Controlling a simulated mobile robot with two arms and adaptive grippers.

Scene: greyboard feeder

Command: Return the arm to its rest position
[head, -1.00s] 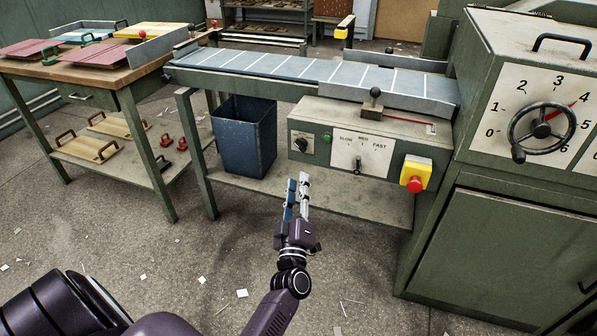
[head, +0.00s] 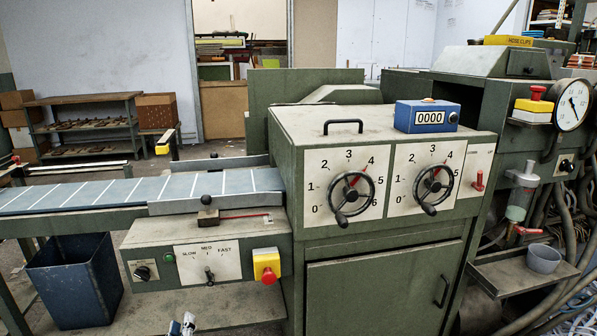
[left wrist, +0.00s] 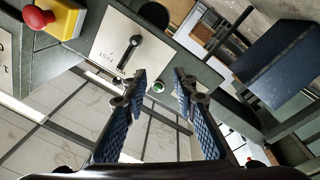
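My left gripper (head: 182,326) shows only as its fingertips at the bottom edge of the head view, below the feeder's control box (head: 205,262). In the left wrist view my left gripper (left wrist: 160,80) has its two blue-padded fingers spread apart with nothing between them. The speed panel (left wrist: 128,40) with its black lever and a green light lies beyond the fingers, apart from them. The rest of my left arm is out of the head view. My right gripper is in neither view.
A red stop button (head: 267,273) on a yellow box sits at the control box's right end. The green machine cabinet (head: 380,285) with two handwheels stands to the right. A blue bin (head: 78,285) stands under the conveyor (head: 100,192) at left. A grey cup (head: 543,259) sits on a side shelf.

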